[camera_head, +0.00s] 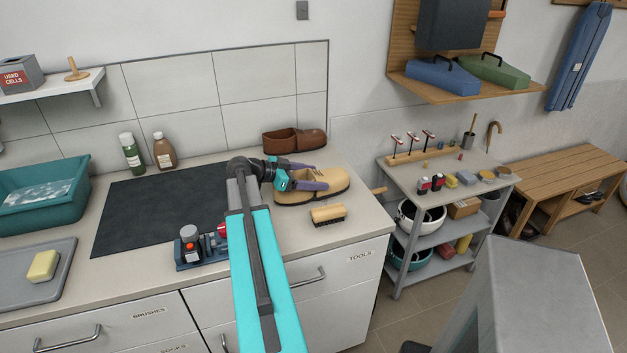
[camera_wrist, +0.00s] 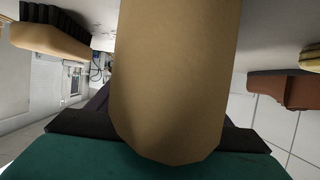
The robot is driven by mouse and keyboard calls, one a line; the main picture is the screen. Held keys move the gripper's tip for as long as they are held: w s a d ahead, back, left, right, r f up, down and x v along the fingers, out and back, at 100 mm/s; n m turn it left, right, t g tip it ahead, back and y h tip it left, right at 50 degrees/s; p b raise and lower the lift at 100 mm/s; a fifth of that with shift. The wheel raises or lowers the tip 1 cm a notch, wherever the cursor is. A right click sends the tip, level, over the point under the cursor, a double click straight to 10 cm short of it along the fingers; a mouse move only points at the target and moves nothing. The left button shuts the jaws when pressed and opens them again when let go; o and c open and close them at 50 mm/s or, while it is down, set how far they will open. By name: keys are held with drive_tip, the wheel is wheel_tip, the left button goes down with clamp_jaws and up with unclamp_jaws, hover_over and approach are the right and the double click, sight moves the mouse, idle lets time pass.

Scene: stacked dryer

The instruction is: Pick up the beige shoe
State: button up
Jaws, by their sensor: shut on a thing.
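The beige shoe (camera_head: 338,181) is at the right end of the counter, behind the brush. My gripper (camera_head: 320,177) reaches it from the left, with its dark purple fingers on either side of the shoe's upper part. The gripper is shut on the shoe. In the wrist view the beige shoe (camera_wrist: 170,80) fills the middle, close to the camera, between the fingers (camera_wrist: 165,125). The fingers hide part of the shoe in the head view. I cannot tell whether its sole touches the counter.
A wooden brush (camera_head: 328,214) lies just in front of the shoe. Brown shoes (camera_head: 294,140) stand behind it near the tiled wall. A dark mat (camera_head: 150,212) and a small device (camera_head: 200,248) are to the left. A cart (camera_head: 440,185) stands to the right.

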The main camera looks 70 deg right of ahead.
sight(312, 172)
drive_tip(key=shift+r+b, duration=1.25)
drive_tip(key=shift+r, duration=3.5)
